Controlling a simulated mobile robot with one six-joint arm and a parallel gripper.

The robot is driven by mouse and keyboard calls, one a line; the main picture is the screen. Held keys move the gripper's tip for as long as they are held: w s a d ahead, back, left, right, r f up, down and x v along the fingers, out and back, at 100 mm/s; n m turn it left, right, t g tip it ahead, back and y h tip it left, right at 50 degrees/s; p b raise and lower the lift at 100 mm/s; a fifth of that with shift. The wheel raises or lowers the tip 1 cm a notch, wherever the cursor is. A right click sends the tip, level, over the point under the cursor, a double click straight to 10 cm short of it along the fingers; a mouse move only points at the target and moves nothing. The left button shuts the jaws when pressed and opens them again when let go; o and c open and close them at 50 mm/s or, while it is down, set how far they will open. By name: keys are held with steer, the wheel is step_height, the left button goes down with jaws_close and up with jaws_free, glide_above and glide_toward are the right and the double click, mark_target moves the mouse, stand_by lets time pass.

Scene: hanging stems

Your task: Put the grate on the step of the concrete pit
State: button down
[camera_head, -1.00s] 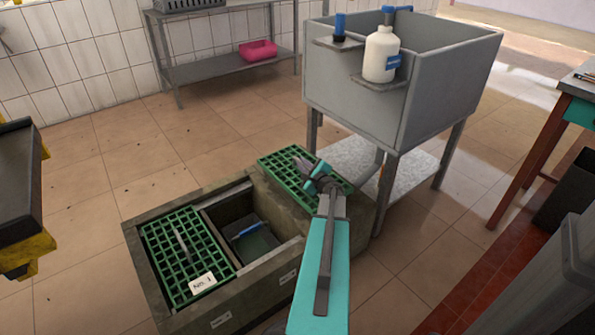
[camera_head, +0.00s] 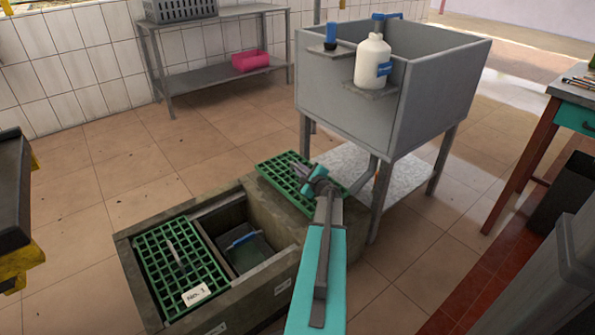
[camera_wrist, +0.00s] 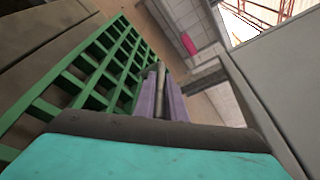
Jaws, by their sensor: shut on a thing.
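A green grate (camera_head: 278,172) is at the right end of the concrete pit (camera_head: 120,262), over its solid step (camera_head: 262,215). My gripper (camera_head: 306,172) is shut on this grate and shows at its middle. In the wrist view the green grate (camera_wrist: 112,65) spreads to the left of my gripper (camera_wrist: 160,88). I cannot tell whether the grate rests on the step or hangs just above it. A second green grate (camera_head: 160,255), with a handle bar and a label reading "No. 1", covers the pit's left bay. The middle bay is open and holds a blue-handled item (camera_head: 243,240).
A grey sink (camera_head: 340,115) on legs stands just behind and right of the held grate, with a white bottle (camera_head: 372,60) on its side shelf. A metal rack (camera_head: 215,75) stands against the tiled wall. A table (camera_head: 575,95) is at the right.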

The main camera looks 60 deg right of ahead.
steer(key=shift+f+b, duration=0.55)
steer(key=shift+f, duration=0.75)
steer(key=shift+f, duration=0.1)
steer(key=c, duration=1.8)
jaws_free()
steer(key=shift+f, duration=0.1)
steer(key=shift+p+v, duration=1.15)
steer(key=shift+v, duration=4.9)
